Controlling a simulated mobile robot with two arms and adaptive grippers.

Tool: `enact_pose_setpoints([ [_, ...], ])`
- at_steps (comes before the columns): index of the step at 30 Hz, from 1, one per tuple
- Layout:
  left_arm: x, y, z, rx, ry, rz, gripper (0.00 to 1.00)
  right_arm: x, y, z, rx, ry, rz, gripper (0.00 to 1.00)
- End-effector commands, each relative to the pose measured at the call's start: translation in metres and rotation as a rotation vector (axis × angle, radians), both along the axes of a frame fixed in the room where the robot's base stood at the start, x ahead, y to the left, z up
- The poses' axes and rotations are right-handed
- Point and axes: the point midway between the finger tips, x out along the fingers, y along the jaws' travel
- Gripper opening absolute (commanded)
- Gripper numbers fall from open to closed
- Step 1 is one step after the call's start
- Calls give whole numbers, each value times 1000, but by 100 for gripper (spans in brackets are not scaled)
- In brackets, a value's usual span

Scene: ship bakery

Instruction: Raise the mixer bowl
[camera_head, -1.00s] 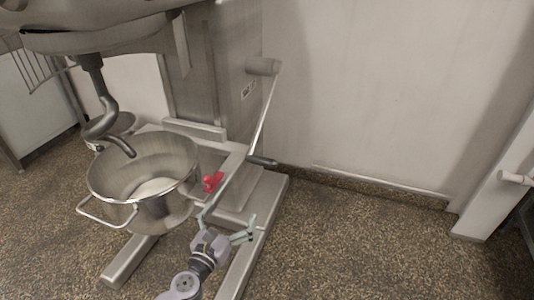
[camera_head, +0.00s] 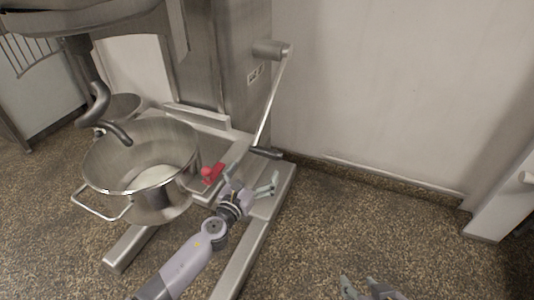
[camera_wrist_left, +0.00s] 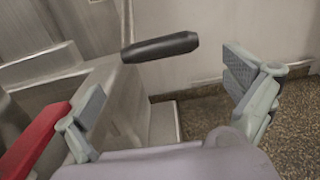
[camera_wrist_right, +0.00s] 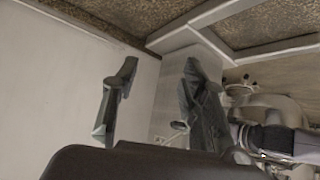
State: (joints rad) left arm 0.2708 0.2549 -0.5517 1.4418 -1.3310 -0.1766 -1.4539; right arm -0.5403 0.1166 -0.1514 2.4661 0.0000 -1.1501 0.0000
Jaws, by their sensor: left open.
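The steel mixer bowl (camera_head: 150,206) sits low in the mixer's frame, below the dough hook (camera_head: 98,105). A crank (camera_head: 273,95) on the mixer's column hangs down and ends in a black handle grip (camera_head: 267,153). My left gripper (camera_head: 248,180) is open and empty, just below the grip. In the left wrist view the grip (camera_wrist_left: 160,47) lies ahead, between the spread fingers (camera_wrist_left: 168,95) and not touched. My right gripper (camera_head: 362,287) is at the bottom right of the head view. Its fingers (camera_wrist_right: 158,95) are apart and empty in the right wrist view.
A red lever (camera_head: 212,173) sits beside the bowl, close to my left gripper; it also shows in the left wrist view (camera_wrist_left: 35,140). The mixer's base legs (camera_head: 250,250) run along the floor. A bare wall (camera_head: 390,90) stands behind; the floor at right is clear.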

Motion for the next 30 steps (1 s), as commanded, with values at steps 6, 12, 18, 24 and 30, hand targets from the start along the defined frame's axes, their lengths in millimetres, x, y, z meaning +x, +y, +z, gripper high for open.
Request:
enact_pose_setpoints([
  [6, 36, -12, -1, -2, -2, 0, 100, 34, 13, 26, 49, -217, 16, 40],
  [12, 58, -19, -2, -1, -1, 0, 100, 58, 24, 58, 95, -415, 29, 40],
  [18, 75, -24, -1, -2, -2, 1, 100, 72, 33, 92, 141, -605, 41, 40],
  [24, 85, -28, -1, -1, -1, 0, 100, 77, 38, 118, 174, -736, 49, 40],
  [30, 89, -29, 0, 0, 0, 0, 100, 78, 39, 129, 187, -788, 52, 40],
])
